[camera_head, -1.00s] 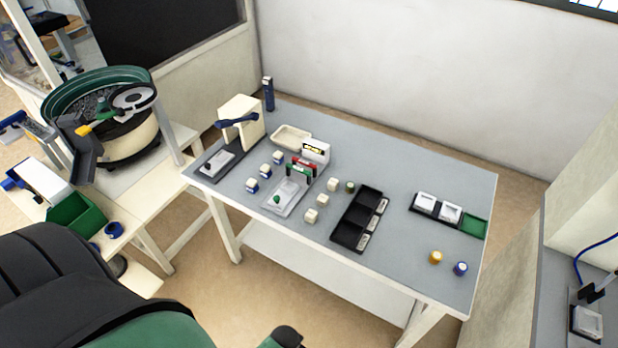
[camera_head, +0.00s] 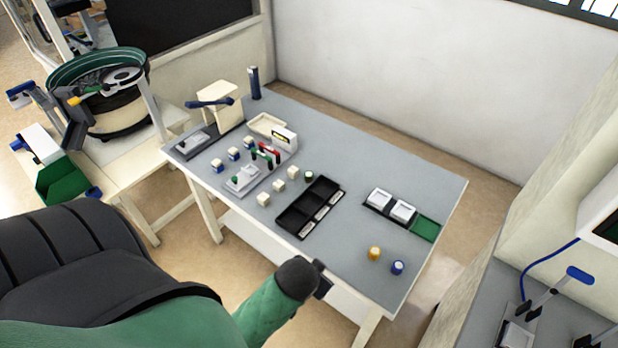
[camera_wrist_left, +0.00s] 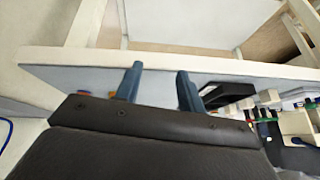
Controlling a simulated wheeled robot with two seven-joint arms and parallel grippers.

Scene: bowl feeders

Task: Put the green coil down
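The green coil (camera_head: 308,174) appears to be the small green-topped piece standing on the grey table (camera_head: 340,267), just behind the black three-compartment tray (camera_head: 301,219). It is close to the white coils. My left gripper (camera_head: 322,280) is in front of the table's front edge, well apart from the coil. In the left wrist view its two blue fingers (camera_wrist_left: 158,82) are spread with nothing between them. I cannot clearly pick out the green coil in that view. My right gripper is not in view.
A grey fixture (camera_head: 241,180) stands among white coils (camera_head: 279,185) and blue-white coils (camera_head: 233,153). A dark rack (camera_head: 376,208) with white pieces and a green end lies right. An orange coil (camera_head: 375,253) and a blue coil (camera_head: 397,267) stand near the right front. Table between tray and rack is clear.

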